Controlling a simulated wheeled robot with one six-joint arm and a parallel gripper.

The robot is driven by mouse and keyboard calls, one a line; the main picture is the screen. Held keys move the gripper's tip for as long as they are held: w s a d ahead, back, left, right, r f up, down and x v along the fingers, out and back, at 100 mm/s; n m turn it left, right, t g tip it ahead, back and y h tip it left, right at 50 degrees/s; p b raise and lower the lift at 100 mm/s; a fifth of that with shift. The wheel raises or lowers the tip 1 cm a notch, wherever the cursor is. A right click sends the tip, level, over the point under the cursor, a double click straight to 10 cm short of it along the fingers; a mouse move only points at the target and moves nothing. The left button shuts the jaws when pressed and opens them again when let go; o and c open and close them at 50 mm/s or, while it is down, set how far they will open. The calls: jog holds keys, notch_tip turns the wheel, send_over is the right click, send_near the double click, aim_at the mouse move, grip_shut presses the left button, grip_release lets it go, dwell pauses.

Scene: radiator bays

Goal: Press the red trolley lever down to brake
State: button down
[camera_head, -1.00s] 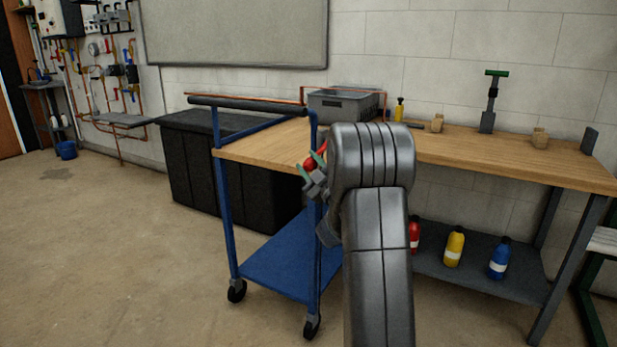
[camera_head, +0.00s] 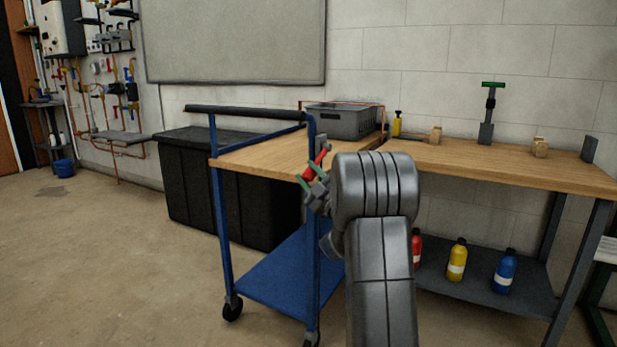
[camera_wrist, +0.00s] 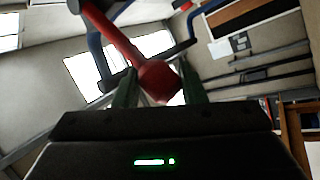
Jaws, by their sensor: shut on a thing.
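The red lever (camera_head: 321,155) is on the near right upright of the blue trolley (camera_head: 219,225), close to the level of its wooden top. In the wrist view the red lever (camera_wrist: 128,50) runs from the upper left down to a thick red end between the green fingertips. My gripper (camera_head: 307,180) is shut on that end; its green-tipped fingers also show in the wrist view (camera_wrist: 158,88). In the head view my arm hides part of the trolley's right side.
A grey crate (camera_head: 345,122) stands on the trolley top. A wooden workbench (camera_head: 500,165) is to the right, with bottles on its lower shelf (camera_head: 490,284). A black chest (camera_head: 205,185) stands behind the trolley. The floor (camera_head: 110,270) at the left is clear.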

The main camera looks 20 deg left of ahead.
jog(key=shift+w+d+f, duration=0.1)
jog(key=shift+f, duration=0.2)
jog(key=c, duration=0.9)
grip_release()
jog(key=shift+w, duration=0.1)
jog(key=shift+r, duration=0.1)
jog(key=shift+d, duration=0.1)
jog(key=p+v, duration=0.2)
jog(key=v, duration=1.1)
jog(key=shift+s+d+f, duration=0.25)
jog(key=shift+a, duration=0.1)
jog(key=b+x, duration=0.2)
jog(key=x, duration=1.2)
jog(key=shift+r, duration=0.15)
